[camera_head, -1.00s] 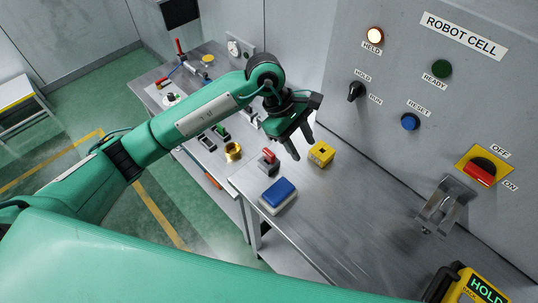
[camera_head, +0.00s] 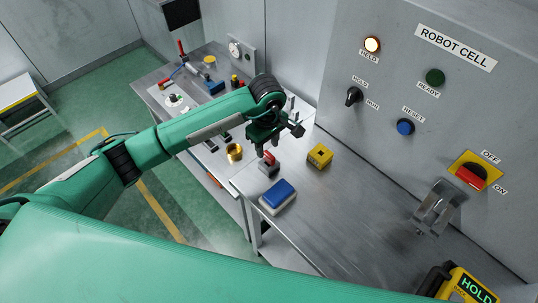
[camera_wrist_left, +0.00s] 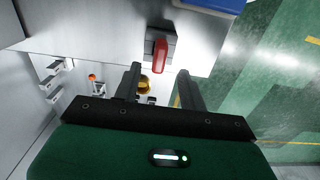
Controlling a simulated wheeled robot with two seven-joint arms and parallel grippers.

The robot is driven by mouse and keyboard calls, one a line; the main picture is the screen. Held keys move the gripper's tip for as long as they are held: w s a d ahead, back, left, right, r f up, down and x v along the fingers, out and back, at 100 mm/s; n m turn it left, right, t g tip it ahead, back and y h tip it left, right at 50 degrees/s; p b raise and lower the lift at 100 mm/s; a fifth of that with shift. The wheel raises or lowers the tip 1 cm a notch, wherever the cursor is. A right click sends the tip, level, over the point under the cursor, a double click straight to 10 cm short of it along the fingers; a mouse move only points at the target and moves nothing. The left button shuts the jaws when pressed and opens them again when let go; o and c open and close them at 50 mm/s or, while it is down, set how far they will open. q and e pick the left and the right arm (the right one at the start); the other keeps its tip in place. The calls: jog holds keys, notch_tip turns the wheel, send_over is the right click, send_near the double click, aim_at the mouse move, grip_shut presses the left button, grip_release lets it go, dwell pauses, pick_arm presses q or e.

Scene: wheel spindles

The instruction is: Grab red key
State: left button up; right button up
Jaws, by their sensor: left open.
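The red key (camera_head: 271,157) stands upright in a small grey block on the steel bench, left of the yellow block. In the left wrist view the red key (camera_wrist_left: 160,55) shows just beyond and between the two dark fingers. My left gripper (camera_head: 267,147) is open and empty, its fingers pointing down right above the key. The left wrist view also shows the open left gripper (camera_wrist_left: 158,74) with clear space on both sides of the key. No contact is visible. My right gripper does not show.
A yellow block (camera_head: 320,156) and a blue-topped block (camera_head: 278,196) sit close by on the bench. The control panel wall (camera_head: 400,70) rises behind.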

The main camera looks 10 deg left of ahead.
aim_at(269, 154)
pick_arm(q)
jog(key=shift+d+f+p, duration=0.1)
jog(key=shift+f+p, duration=0.3)
jog(key=shift+p, duration=0.05)
jog(key=f+p, duration=0.1)
jog(key=f, duration=0.1)
jog(key=f+p, duration=0.1)
jog(key=shift+s+d+f+p, duration=0.1)
jog(key=shift+d+f+p, duration=0.1)
jog(key=shift+f+p, duration=0.2)
jog(key=shift+f, duration=0.4)
grip_shut()
